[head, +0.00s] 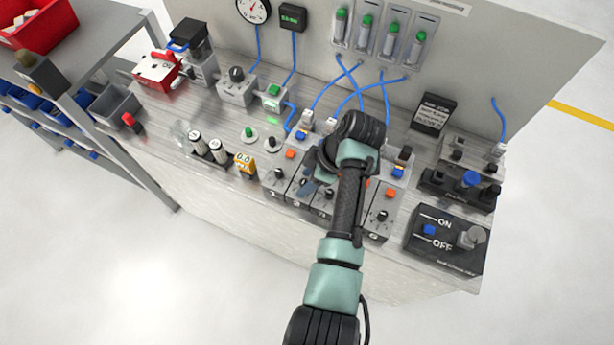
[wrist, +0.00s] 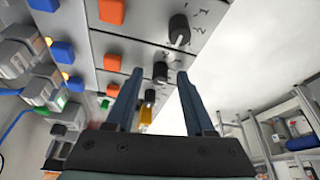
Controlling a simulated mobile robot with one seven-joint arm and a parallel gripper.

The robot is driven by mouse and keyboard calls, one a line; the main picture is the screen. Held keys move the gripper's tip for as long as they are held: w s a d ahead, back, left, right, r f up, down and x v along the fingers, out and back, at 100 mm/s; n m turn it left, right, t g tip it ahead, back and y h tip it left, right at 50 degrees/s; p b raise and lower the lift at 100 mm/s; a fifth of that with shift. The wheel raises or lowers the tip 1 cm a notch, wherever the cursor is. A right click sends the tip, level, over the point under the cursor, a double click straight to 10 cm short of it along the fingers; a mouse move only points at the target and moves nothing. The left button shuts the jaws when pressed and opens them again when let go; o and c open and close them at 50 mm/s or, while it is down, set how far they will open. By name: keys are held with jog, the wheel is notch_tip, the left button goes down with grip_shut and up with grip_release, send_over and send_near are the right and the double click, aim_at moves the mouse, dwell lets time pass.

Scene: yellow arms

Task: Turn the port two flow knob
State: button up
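A row of flow modules, each with a black knob, runs along the front of the bench. In the head view, a knob shows at the left end (head: 278,173), another beside my gripper (head: 312,184) and one at the right end (head: 382,215). In the wrist view, a near knob (wrist: 179,30) has dial marks, and a middle knob (wrist: 160,72) lies between my fingertips in the picture. A further knob (wrist: 150,95) is lower. My gripper is open and empty, with no clear contact.
Orange buttons (head: 290,153) and blue tubes (head: 350,85) lie behind the knobs. The floor in front of the bench is clear.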

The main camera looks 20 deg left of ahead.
jog(key=v, duration=1.3)
dwell(0.4)
jog(key=w+r+m+t, duration=0.5)
jog(key=w+r+t, duration=0.3)
jog(key=w+r, duration=0.3)
notch_tip(320, 180, up, 19)
jog(key=d+m+t, duration=0.3)
jog(key=m+t, duration=0.3)
jog(key=t, duration=0.2)
jog(key=s+d+r+m+t+h, duration=0.2)
jog(key=s+r+m+t, duration=0.2)
jog(key=r, duration=0.9)
jog(key=s+d+r+m+t+h, duration=0.2)
jog(key=s+r+t, duration=0.6)
jog(key=s+r, duration=0.4)
jog(key=s+d+m, duration=0.1)
jog(key=m, duration=0.1)
jog(key=shift+s+d+r+m, duration=0.2)
jog(key=shift+d+r+m, duration=0.05)
jog(key=shift+r+m, duration=0.15)
